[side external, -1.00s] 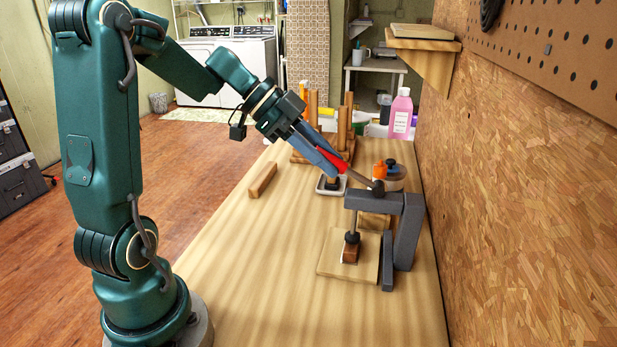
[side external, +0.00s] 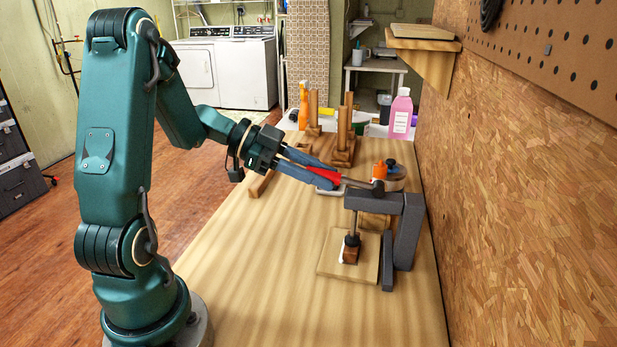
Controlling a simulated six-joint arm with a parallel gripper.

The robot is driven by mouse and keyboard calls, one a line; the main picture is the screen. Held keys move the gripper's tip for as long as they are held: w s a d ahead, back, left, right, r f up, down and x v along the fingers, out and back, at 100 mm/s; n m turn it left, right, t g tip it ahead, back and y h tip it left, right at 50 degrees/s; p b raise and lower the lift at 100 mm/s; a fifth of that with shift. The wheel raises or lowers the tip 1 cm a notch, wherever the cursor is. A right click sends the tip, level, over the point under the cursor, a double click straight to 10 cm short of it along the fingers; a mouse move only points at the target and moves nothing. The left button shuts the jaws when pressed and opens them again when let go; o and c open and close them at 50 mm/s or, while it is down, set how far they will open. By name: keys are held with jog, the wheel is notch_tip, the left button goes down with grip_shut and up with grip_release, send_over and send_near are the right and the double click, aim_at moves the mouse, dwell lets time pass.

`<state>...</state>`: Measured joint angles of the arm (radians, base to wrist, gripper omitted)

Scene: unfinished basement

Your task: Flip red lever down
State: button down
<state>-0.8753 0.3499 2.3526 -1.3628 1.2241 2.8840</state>
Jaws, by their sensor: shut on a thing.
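The red lever (side external: 324,174) is the red handle of a grey clamp (side external: 408,230) at the right of the workbench. It slopes slightly down to the right, close to level, and its dark shaft runs to the pivot on top of the clamp. My gripper (side external: 334,179) is shut on the red handle, coming from the left with its blue fingers around it. The fingers hide part of the handle. The clamp's black-tipped spindle (side external: 351,240) stands over a small wooden block (side external: 349,256) on a flat wooden board (side external: 330,262).
Wooden posts (side external: 345,135), an orange bottle (side external: 304,105) and a pink bottle (side external: 401,114) stand behind the clamp. A round container with an orange knob (side external: 380,170) is just behind it. A chipboard wall (side external: 530,200) bounds the right. The bench front (side external: 290,300) is clear.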

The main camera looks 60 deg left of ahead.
jog(key=c, duration=0.7)
grip_release()
jog(key=shift+v, duration=2.55)
